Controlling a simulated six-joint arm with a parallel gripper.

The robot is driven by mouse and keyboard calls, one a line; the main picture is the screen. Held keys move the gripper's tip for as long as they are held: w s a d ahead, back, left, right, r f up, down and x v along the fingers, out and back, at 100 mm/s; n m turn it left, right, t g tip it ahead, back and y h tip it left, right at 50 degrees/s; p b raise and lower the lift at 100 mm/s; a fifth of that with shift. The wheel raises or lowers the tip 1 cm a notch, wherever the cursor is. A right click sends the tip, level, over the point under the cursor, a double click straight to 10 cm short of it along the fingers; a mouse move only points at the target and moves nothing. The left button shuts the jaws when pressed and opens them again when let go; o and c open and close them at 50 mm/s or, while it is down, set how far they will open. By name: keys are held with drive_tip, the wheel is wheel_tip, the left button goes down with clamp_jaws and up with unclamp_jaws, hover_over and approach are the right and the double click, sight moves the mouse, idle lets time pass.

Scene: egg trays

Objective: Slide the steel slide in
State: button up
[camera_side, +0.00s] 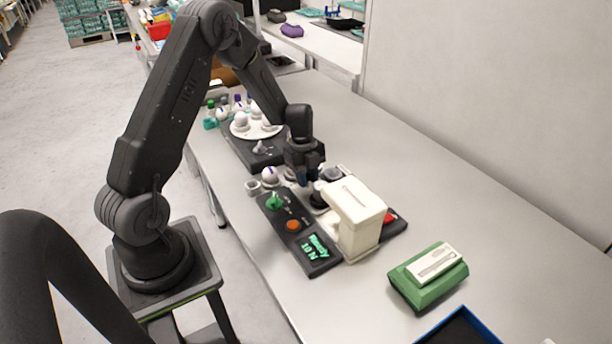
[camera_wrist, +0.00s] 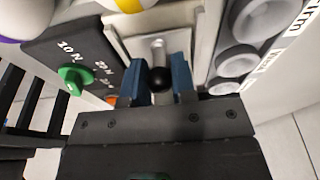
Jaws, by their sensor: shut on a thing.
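The steel slide (camera_wrist: 158,48) shows in the wrist view as a short bright rod ending in a round black knob (camera_wrist: 159,79), in front of a pale metal frame. My gripper (camera_wrist: 158,82) has its two blue fingers on either side of this knob, shut on it. In the side view my gripper (camera_side: 310,182) reaches down at the machine, just left of its cream-coloured head (camera_side: 357,208). The slide itself is hidden there by the gripper and the head, so how far in it sits I cannot tell.
An egg (camera_side: 270,174) is close to the gripper. Grey cups (camera_wrist: 238,60) line the right in the wrist view. A green box (camera_side: 427,281) stands on the table.

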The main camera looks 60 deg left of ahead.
drive_tip(key=shift+d, duration=4.15)
drive_tip(key=o, duration=0.7)
drive_tip(key=shift+o, duration=0.2)
drive_tip(key=shift+r, duration=3)
wheel_tip(320, 180, up, 8)
